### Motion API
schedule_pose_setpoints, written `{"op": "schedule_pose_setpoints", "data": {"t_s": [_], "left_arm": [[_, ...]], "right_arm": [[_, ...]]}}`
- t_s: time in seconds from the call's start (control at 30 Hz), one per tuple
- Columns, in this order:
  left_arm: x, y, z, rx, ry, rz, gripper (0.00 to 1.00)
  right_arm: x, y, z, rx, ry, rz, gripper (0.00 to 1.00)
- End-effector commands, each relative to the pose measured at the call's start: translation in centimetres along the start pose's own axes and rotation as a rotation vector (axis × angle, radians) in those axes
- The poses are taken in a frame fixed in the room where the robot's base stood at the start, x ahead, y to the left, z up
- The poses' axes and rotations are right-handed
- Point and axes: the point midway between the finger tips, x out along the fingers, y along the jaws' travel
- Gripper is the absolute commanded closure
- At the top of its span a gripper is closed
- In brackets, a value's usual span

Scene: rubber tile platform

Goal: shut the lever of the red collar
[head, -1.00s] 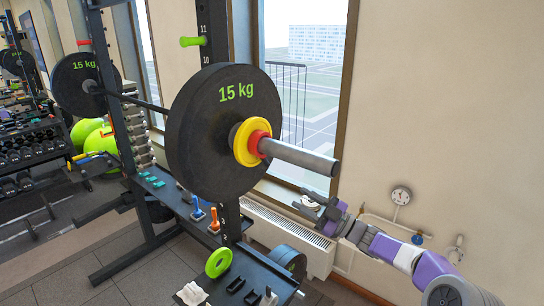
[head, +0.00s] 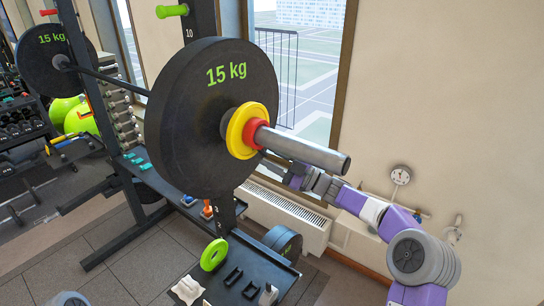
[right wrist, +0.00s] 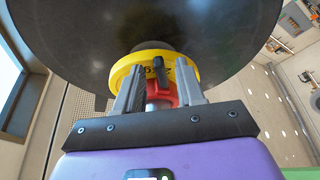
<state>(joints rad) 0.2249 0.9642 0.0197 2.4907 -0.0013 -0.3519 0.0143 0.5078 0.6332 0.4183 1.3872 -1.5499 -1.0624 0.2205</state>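The red collar (head: 252,135) sits on the steel bar sleeve (head: 310,151), against a yellow disc (head: 238,131) in front of the black 15 kg plate (head: 190,120). In the right wrist view the red collar (right wrist: 165,96) shows between my fingers, with a dark lever-like piece (right wrist: 158,66) in front of the yellow disc. My right gripper (right wrist: 157,80) is open, its fingers apart on either side of that piece; contact cannot be told. In the head view my right gripper (head: 292,178) is below the sleeve, partly hidden by it. My left gripper is not in view.
A radiator (head: 285,220) and the window are behind. A wall gauge (head: 400,175) with pipes is at right. The rack upright (head: 200,25) stands behind the plate.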

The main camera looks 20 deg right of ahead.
Motion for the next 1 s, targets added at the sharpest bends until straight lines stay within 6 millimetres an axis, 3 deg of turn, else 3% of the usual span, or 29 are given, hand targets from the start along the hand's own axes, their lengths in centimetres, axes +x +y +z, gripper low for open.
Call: {"op": "schedule_pose_setpoints", "data": {"t_s": [0.23, 0.5, 1.0], "left_arm": [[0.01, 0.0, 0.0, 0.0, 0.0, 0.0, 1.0], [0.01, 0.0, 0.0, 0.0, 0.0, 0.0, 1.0], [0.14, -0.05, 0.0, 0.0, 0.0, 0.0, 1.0]], "right_arm": [[0.1, -0.04, 0.02, 0.0, 0.0, 0.0, 0.62], [0.09, -0.04, 0.0, 0.0, 0.0, 0.0, 1.0], [0.15, 0.33, -0.05, -0.081, 0.002, -0.034, 1.0]]}}
